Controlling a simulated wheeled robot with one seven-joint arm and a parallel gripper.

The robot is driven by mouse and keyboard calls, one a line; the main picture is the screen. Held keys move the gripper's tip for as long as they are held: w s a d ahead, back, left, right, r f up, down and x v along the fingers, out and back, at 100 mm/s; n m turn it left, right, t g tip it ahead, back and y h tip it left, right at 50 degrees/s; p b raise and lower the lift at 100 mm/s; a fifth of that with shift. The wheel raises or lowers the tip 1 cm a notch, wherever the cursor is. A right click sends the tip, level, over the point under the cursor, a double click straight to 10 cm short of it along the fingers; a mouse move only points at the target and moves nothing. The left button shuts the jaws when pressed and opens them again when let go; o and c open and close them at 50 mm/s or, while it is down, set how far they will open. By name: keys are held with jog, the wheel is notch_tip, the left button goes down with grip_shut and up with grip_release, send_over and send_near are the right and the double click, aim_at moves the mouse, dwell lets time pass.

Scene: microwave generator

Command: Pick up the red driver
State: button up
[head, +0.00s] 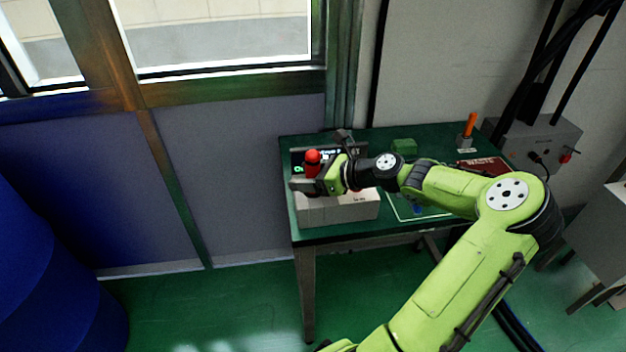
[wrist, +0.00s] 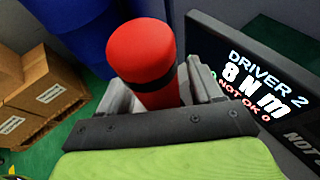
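The red driver (head: 313,161) stands upright at the left end of the green table, above a pale box. It also shows in the wrist view (wrist: 145,52) as a red cylinder with a black band. My gripper (head: 313,182) is level with the driver's body, with a grey finger on each side of it. In the wrist view both fingers (wrist: 160,95) lie against the driver with no clear gap. The driver's lower end is hidden behind my gripper, so I cannot tell whether it rests in a holder.
A dark display (wrist: 265,85) reading "DRIVER 2 8 Nm" stands close beside my gripper. The pale box (head: 337,207) sits below it on the green table (head: 350,236). An orange driver (head: 470,124) stands at the back right. A blue barrel (head: 45,260) and cardboard boxes (wrist: 45,95) are further off.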

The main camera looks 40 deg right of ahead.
jog(key=c, duration=1.1)
